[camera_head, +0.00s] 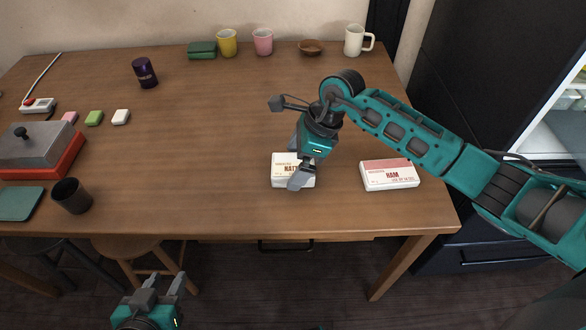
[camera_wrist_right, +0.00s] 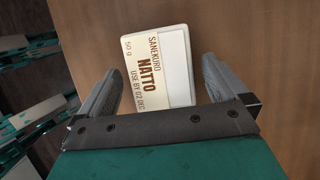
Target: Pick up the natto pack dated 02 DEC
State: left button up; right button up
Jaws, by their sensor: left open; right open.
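The natto pack (camera_head: 281,171) is a white box with brown lettering, lying on the wooden table near its front edge. In the right wrist view the natto pack (camera_wrist_right: 157,67) reads SANEKURO NATTO, 50 g, USE BY 02 DEC. My right gripper (camera_head: 299,165) is over the pack, partly hiding it in the head view. In the right wrist view my right gripper (camera_wrist_right: 168,82) is open, with a finger on either side of the pack's near end. I cannot tell whether the fingers touch it. My left gripper (camera_head: 164,284) is open and empty, low in front of the table.
A ham pack (camera_head: 390,174) lies right of the natto pack. Cups, a bowl (camera_head: 311,47) and a green box (camera_head: 202,50) line the back. The table's middle (camera_head: 210,130) is clear.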

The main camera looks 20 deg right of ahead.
jog(key=shift+x, duration=0.9)
jog(key=shift+f, duration=0.1)
jog(key=c, duration=0.9)
jog(key=shift+c, duration=0.2)
